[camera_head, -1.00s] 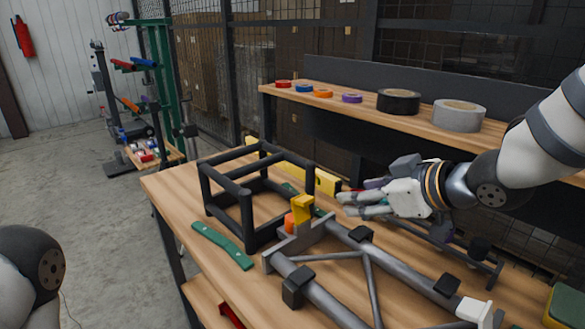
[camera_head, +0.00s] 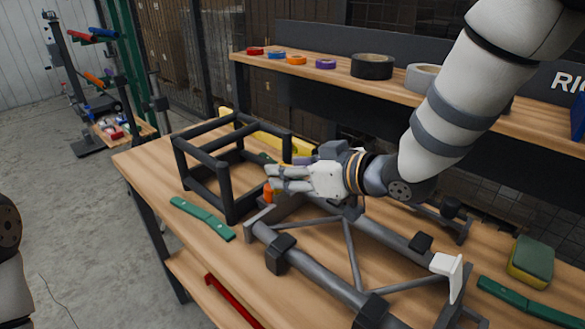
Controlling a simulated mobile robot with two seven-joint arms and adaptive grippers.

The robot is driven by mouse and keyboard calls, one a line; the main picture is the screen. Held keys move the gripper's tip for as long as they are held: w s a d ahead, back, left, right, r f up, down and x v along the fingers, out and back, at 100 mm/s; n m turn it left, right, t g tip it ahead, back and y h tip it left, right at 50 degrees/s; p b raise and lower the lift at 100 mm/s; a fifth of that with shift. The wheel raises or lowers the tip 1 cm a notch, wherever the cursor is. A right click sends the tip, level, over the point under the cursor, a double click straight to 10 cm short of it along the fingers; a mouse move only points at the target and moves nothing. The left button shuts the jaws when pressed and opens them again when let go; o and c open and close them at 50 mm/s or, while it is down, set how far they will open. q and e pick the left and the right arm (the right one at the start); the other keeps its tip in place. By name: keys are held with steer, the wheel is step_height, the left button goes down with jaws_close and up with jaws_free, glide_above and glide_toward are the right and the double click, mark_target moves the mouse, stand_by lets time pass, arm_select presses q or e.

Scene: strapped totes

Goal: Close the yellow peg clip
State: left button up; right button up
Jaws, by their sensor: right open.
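My right gripper (camera_head: 271,178) is open, with its fingers pointing left, at the left end of the grey tubular frame (camera_head: 335,281). The yellow peg clip stood at that end in the earlier view. It is now almost wholly hidden behind my right fingers, so I cannot tell whether it is open or closed, or whether the fingers touch it. An orange piece (camera_head: 267,193) shows just below the fingertips. My left gripper is out of view; only part of my left arm shows at the left edge.
A black open box frame (camera_head: 228,201) stands left of the gripper, close to it. A green strip (camera_head: 203,219) lies in front, and a yellow bar (camera_head: 282,141) lies behind. A green and yellow sponge (camera_head: 531,262) is at the right. Tape rolls (camera_head: 372,66) line the rear shelf.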

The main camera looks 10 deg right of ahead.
jaws_close()
